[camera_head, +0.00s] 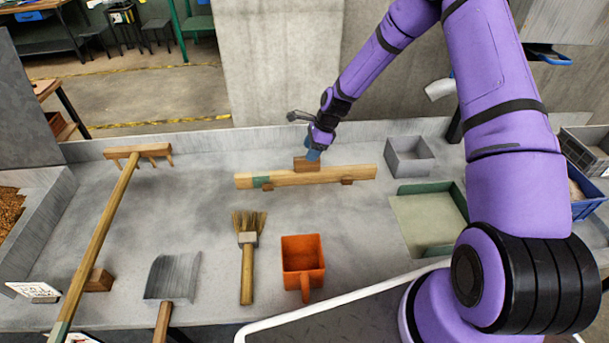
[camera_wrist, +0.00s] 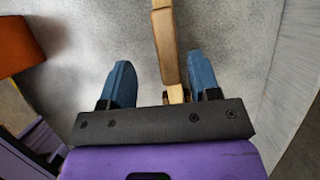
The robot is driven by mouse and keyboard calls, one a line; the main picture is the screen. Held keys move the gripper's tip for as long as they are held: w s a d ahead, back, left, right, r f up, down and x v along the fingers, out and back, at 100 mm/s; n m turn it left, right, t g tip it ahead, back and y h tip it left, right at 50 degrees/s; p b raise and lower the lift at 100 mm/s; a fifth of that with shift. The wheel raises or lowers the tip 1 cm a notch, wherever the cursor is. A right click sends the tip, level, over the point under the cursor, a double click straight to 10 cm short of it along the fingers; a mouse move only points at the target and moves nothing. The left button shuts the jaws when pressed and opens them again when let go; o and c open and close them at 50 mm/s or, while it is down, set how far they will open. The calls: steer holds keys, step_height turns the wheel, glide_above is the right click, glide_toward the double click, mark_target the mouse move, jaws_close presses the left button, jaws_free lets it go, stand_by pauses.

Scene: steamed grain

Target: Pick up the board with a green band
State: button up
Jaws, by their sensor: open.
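The board with a green band (camera_head: 330,177) is a long pale wooden bar near the back middle of the table, raised slightly on small wooden blocks. Its green band is near its left end. A short brown block (camera_head: 306,164) shows at its back edge, below my gripper. My gripper (camera_head: 313,154) is open with blue fingers, just above the board's middle. In the wrist view the board (camera_wrist: 167,45) runs up between the fingers of my gripper (camera_wrist: 160,63), closer to the right finger. The fingers do not visibly grip it. The green band is out of the wrist view.
A wooden rake (camera_head: 105,225) lies at left. A dustpan (camera_head: 173,277), a brush (camera_head: 247,262) and an orange scoop (camera_head: 303,262) lie in front. A grey bin (camera_head: 409,158) and a green tray (camera_head: 431,220) are at right. A low wall runs along the back.

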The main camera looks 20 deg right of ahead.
mark_target(305, 162)
steer(key=shift+w+d+x, duration=0.1)
steer(key=shift+d+x, duration=0.05)
steer(key=shift+x, duration=1)
steer(key=shift+w+d+x, duration=0.1)
steer(key=shift+d+x, duration=0.05)
steer(key=shift+x, duration=1)
steer(key=shift+w+d+x, duration=0.1)
steer(key=shift+d+x, duration=0.05)
steer(key=shift+x, duration=1)
steer(key=shift+f, duration=0.1)
steer(key=shift+c, duration=0.4)
jaws_close()
